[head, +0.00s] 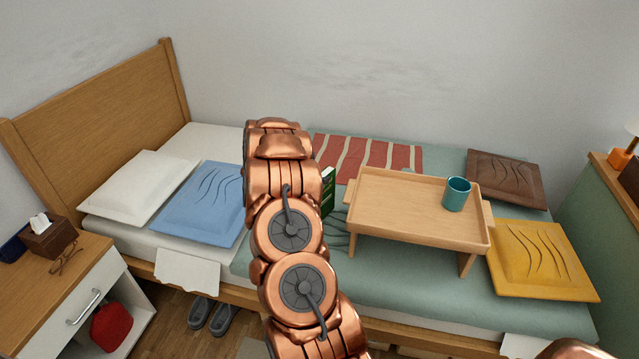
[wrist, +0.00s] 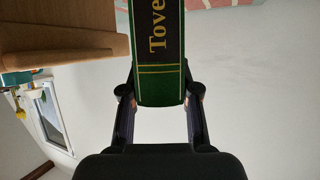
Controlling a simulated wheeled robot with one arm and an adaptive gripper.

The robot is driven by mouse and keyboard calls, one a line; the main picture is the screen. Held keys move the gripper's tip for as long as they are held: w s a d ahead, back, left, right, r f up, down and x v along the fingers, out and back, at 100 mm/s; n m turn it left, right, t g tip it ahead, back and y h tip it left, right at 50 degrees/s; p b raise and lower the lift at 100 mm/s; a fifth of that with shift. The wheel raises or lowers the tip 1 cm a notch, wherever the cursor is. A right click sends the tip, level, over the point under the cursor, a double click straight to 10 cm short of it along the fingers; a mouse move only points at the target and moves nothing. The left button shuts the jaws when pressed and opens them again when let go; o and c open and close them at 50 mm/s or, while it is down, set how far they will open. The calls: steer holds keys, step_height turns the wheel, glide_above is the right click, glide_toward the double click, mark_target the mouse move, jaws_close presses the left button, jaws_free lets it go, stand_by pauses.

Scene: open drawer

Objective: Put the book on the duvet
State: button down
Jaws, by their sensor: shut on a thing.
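The book (wrist: 160,50) is dark green with gold lettering reading "Tove" on its spine. My gripper (wrist: 160,103) is shut on the book, with one finger on each side of it. In the head view a narrow part of the book (head: 328,188) shows just right of my arm, which hides the rest and my gripper. The green duvet (head: 395,285) covers the middle and right of the bed. The book is over the duvet in the head view; whether it touches it I cannot tell.
A wooden bed tray (head: 395,205) with a teal cup (head: 456,194) stands on the duvet, close right of the book. A striped red blanket (head: 368,158) lies behind. Blue (head: 205,203), yellow (head: 543,262) and brown (head: 505,178) cushions lie around. A nightstand (head: 65,290) stands left.

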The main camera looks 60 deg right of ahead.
steer(key=shift+f, duration=1.05)
steer(key=c, duration=0.8)
jaws_free()
steer(key=shift+c, duration=0.2)
